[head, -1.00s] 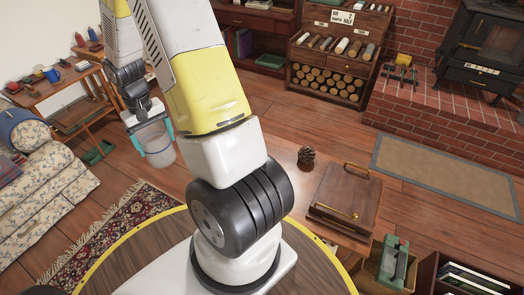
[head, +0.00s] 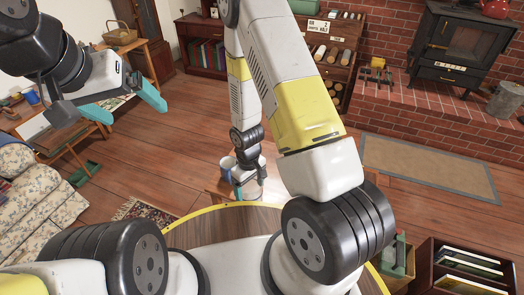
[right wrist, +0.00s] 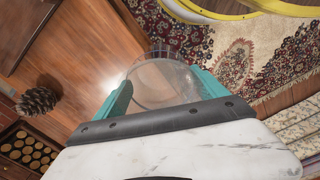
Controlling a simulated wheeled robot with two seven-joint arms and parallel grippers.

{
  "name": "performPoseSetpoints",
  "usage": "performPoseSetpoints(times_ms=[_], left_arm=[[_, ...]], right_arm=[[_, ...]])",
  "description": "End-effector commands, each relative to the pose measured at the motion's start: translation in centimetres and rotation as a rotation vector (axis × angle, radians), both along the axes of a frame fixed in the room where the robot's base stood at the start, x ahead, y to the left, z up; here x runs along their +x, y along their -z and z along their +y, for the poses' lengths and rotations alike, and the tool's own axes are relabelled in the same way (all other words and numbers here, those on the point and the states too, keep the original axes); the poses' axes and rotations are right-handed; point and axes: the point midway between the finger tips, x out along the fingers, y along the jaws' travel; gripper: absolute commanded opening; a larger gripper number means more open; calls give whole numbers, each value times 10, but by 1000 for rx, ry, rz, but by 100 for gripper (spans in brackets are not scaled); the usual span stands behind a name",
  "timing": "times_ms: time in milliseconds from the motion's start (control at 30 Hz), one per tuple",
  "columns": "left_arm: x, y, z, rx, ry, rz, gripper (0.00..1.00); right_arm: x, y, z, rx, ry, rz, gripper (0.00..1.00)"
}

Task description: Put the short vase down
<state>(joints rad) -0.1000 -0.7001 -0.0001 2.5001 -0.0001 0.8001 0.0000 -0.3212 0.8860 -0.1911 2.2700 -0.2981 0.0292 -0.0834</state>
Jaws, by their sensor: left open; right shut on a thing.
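The short vase is a clear, see-through vessel (head: 251,190). It is held in my right gripper (head: 252,178), low in the middle of the head view, partly covered by the gripper. In the right wrist view the vase (right wrist: 165,88) sits between the two teal fingers, which are shut on it. Patterned rug and wood show around and through it. I cannot tell whether its base touches anything. My left gripper (head: 124,104) is open and empty, raised at the upper left of the head view.
A pine cone (right wrist: 37,97) is on wood at the left of the right wrist view. A patterned rug (right wrist: 215,45) lies below. My right arm hides much of the middle.

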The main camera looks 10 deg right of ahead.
Motion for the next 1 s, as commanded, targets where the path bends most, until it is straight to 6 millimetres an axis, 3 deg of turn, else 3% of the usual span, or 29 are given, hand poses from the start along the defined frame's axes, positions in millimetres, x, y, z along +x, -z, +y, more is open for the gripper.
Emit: performPoseSetpoints(times_ms=[533, 867, 1000], left_arm=[[0, 0, 0, 0, 0, 0, 90], [0, 0, 0, 0, 0, 0, 90], [0, 0, 0, 0, 0, 0, 90]], right_arm=[[109, 14, -68, 1, -2, -4, 22], [134, 16, -83, 0, -3, -4, 22], [132, 39, -82, 0, -6, 0, 22]])
